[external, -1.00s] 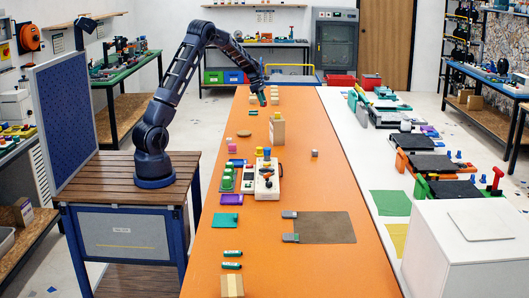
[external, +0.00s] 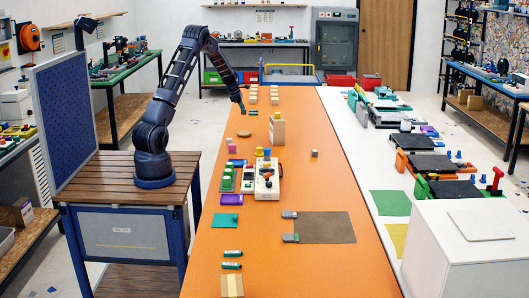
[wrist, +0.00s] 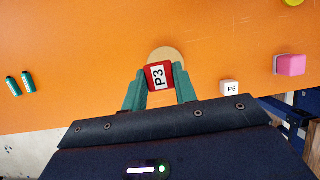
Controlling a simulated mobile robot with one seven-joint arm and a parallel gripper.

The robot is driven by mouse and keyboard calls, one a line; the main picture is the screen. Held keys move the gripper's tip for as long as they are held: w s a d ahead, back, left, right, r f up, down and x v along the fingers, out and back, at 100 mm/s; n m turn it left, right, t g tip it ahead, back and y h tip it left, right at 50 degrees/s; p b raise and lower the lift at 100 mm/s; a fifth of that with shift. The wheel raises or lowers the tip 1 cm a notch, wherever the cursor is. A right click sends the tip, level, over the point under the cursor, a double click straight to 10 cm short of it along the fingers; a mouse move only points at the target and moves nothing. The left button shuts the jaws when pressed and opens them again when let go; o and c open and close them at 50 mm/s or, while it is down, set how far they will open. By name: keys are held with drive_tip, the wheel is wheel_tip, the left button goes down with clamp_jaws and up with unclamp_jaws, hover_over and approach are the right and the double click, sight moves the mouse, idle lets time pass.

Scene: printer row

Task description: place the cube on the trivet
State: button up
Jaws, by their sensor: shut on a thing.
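My gripper (wrist: 160,85) has its two green fingers shut on a red cube (wrist: 158,75) marked P3. The trivet (wrist: 167,51) is a round tan disc on the orange table; in the wrist view the cube covers part of it. In the external view the trivet (external: 244,133) lies at the left side of the table, and my gripper (external: 242,109) is over its far side, apart from the table. The cube is too small to make out clearly there.
A white cube (wrist: 229,88) marked P6 and a pink block (wrist: 290,65) lie close to the trivet. Green cylinders (wrist: 20,83) lie on its other side. A wooden box (external: 278,131) stands to the right in the external view.

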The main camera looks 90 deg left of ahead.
wheel_tip(320, 180, down, 12)
drive_tip(key=shift+r, duration=0.25)
idle(0.3)
drive_tip(key=shift+f, duration=0.15)
drive_tip(key=o, duration=0.9)
drive_tip(key=shift+o, duration=0.2)
drive_tip(key=v, duration=1.2)
drive_tip(key=shift+s, duration=0.1)
